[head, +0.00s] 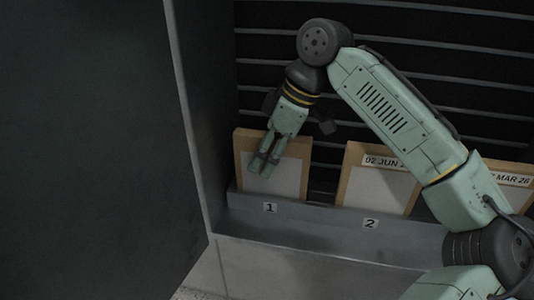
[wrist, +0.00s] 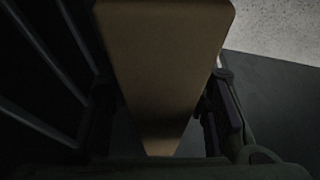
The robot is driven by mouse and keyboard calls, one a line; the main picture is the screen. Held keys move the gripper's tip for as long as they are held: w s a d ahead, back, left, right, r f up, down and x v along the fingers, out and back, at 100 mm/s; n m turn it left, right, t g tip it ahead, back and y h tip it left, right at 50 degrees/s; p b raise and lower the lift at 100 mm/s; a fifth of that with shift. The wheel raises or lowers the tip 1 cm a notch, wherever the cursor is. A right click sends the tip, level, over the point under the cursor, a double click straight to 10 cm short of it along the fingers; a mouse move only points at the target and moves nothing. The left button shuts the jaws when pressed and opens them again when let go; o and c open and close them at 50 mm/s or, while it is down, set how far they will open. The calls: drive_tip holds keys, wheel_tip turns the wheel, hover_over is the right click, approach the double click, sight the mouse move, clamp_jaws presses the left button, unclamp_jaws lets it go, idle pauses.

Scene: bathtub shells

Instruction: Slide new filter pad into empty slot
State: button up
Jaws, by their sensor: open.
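A filter pad with a tan frame and pale grey face (head: 290,178) stands upright in the grey tray, behind the number 1. No date label shows on its visible part. My gripper (head: 262,165) points down over this pad and hides part of its face. In the wrist view, the pad's tan edge (wrist: 165,60) runs between my two open fingers (wrist: 158,122), one on each side. I cannot tell whether either finger touches it. The pad's lower edge is hidden behind the tray's front lip.
The grey tray (head: 300,232) carries the numbers 1 and 2. A framed pad (head: 375,190) labelled "02 JUN" stands behind number 2. Another labelled pad (head: 515,181) is partly hidden by my arm. A dark panel (head: 90,140) stands at left; dark slats (head: 430,40) lie behind.

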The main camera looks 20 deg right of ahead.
drive_tip(key=v, duration=1.2)
idle(0.4)
